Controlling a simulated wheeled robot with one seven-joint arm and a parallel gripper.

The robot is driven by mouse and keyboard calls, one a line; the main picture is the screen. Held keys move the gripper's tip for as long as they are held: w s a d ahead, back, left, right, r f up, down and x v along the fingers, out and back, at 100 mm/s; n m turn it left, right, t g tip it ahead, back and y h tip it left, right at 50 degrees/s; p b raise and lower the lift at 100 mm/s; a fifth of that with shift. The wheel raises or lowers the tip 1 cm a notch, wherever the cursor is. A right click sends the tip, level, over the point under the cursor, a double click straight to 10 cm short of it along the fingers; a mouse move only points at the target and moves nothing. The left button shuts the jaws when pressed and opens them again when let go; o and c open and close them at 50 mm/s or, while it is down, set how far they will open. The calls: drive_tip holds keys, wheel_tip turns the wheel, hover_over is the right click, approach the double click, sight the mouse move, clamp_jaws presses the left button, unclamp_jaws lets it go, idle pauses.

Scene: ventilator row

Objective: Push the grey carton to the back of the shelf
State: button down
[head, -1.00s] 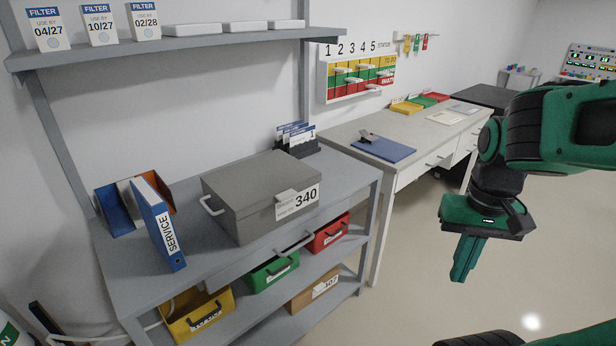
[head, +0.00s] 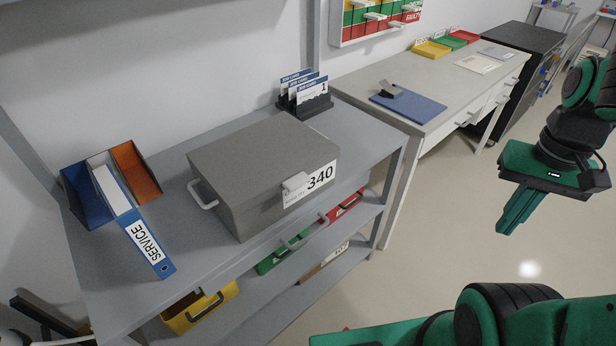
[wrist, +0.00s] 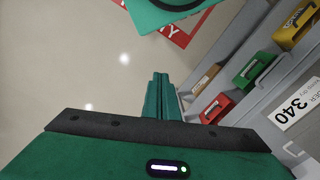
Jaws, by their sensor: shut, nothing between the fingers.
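The grey carton (head: 255,165), a lidded box with a side handle and a label reading 340, sits on the top surface of the grey shelf unit (head: 378,143). Its label face is near the front edge. In the wrist view part of the carton's label (wrist: 292,104) shows at the right edge. My gripper (head: 513,222) is shut and empty, pointing down over open floor, well to the right of the carton and apart from it. Its closed fingers also show in the wrist view (wrist: 158,92).
Yellow (head: 200,307), green and red bins sit on the lower shelf. A desk (head: 430,85) stands right.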

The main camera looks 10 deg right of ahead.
drive_tip(key=w+a+r+n, duration=0.35)
drive_tip(key=w+a, duration=0.35)
drive_tip(key=a, duration=0.3)
drive_tip(key=w+a+r+n, duration=0.2)
drive_tip(key=w+a+n, duration=0.4)
drive_tip(key=a, duration=0.5)
drive_tip(key=w+a+r+n, duration=0.1)
drive_tip(key=a+n, duration=0.1)
drive_tip(key=a, duration=0.9)
drive_tip(key=w+a+f, duration=0.1)
drive_tip(key=w+f, duration=0.2)
drive_tip(key=f, duration=0.6)
drive_tip(key=shift+w+a+f, duration=0.25)
drive_tip(key=shift+w+f, duration=0.05)
drive_tip(key=shift+w, duration=0.05)
